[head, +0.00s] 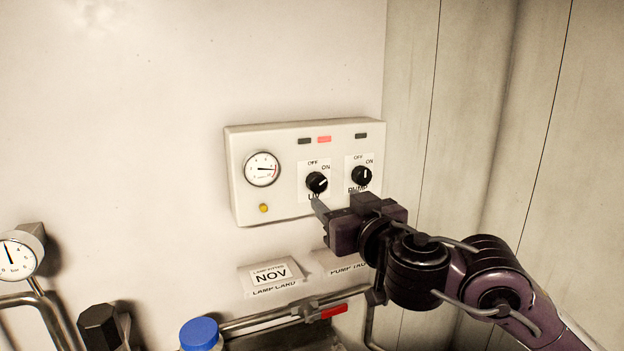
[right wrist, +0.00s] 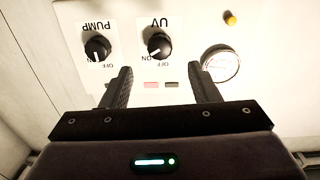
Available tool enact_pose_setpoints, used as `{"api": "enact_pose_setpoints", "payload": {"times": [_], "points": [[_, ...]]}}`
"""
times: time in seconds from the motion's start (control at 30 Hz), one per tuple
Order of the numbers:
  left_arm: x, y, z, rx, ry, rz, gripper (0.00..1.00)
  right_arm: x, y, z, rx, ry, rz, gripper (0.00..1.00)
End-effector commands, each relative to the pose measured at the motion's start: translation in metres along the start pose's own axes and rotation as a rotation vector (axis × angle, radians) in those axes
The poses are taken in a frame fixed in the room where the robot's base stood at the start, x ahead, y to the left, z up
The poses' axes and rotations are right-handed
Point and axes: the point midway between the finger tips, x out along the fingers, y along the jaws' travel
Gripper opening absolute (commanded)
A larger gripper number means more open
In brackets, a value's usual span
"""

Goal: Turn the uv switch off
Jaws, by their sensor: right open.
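The UV switch (head: 317,182) is a black round knob on a pale control panel (head: 240,201). Its white mark points up and right, toward ON. It also shows upside down in the right wrist view (right wrist: 158,45), with its mark toward ON. My right gripper (head: 319,207) is just below and in front of this knob in the head view. In the right wrist view the two fingers (right wrist: 161,70) are spread apart with nothing between them, and the UV knob lies beyond the gap. I see no contact. My left gripper is not in view.
The pump knob (head: 361,176) sits close to the right of the UV knob. A gauge (head: 262,169), a yellow button (head: 264,208) and a red indicator (head: 324,139) share the panel.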

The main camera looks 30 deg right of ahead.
Motion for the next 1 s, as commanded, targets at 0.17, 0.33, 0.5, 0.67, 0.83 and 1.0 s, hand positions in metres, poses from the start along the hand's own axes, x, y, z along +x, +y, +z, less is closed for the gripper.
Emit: {"api": "enact_pose_setpoints", "payload": {"times": [0.17,0.33,0.5,0.67,0.83,1.0], "points": [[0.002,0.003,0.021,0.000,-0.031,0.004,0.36,0.014,0.001,0.000,0.003,0.001,0.001,0.55],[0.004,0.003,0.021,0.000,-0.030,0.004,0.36,0.037,0.001,-0.001,0.004,0.001,0.001,0.55],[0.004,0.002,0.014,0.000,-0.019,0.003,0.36,0.060,0.001,-0.001,0.003,0.000,0.002,0.55],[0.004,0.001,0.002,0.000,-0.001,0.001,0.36,0.073,0.001,0.000,0.002,0.000,0.001,0.55],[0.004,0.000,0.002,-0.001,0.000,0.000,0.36,0.078,0.001,0.000,0.000,-0.001,0.001,0.55],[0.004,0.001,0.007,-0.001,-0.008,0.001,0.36,0.077,0.001,0.000,0.000,-0.001,0.001,0.55]]}}
